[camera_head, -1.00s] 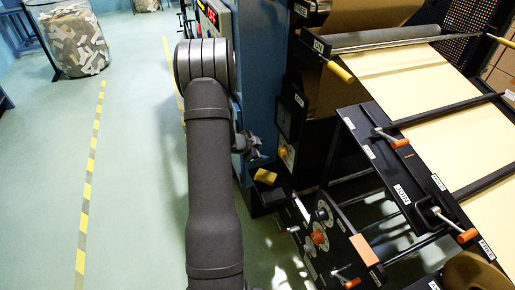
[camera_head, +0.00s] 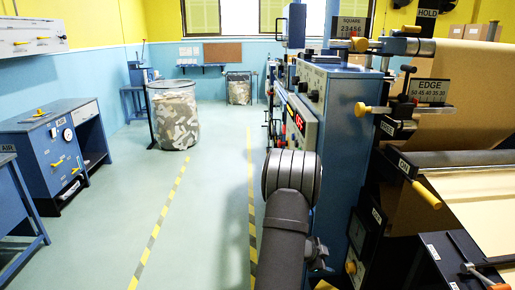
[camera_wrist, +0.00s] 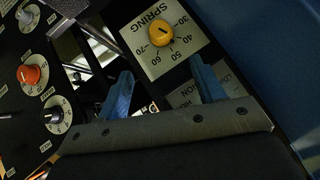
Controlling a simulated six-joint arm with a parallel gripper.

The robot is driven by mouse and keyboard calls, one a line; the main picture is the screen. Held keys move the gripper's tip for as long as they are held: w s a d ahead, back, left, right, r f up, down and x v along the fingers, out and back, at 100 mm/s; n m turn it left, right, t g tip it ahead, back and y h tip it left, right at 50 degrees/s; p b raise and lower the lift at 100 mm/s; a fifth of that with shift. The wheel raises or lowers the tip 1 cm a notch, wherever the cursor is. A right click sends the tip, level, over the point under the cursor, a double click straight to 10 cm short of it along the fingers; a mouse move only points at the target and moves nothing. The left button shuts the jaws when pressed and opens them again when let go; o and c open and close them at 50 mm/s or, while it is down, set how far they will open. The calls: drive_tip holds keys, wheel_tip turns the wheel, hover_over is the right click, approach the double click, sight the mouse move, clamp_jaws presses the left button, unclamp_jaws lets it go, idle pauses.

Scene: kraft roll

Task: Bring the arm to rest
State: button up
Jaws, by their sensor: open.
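My arm (camera_head: 290,210) rises from the bottom of the head view, right of the middle, beside the blue machine. Its grey rounded joint is at the top, and my gripper is not clearly seen there. In the wrist view, my gripper (camera_wrist: 165,90) shows two blue fingers spread apart with nothing between them. Beyond the fingers is a dark panel with a yellow knob (camera_wrist: 161,33) on a plate marked SPRING. The fingers appear apart from the knob.
The kraft roll machine (camera_head: 345,110) stands close on the right, with its brown paper (camera_head: 470,95) and yellow handles. An orange knob (camera_wrist: 30,75) shows in the wrist view. Open floor (camera_head: 205,225) lies left.

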drive_tip(key=x, duration=1.6)
drive_tip(key=v, duration=1.7)
approach(348, 268)
drive_tip(key=x, duration=1)
drive_tip(key=shift+w+r, duration=0.1)
drive_tip(key=shift+m+t, duration=0.3)
drive_tip(key=shift+t, duration=0.1)
drive_tip(key=shift+s+m+t+h, duration=0.25)
drive_tip(key=shift+m+t, duration=0.45)
drive_tip(key=shift+t, duration=0.4)
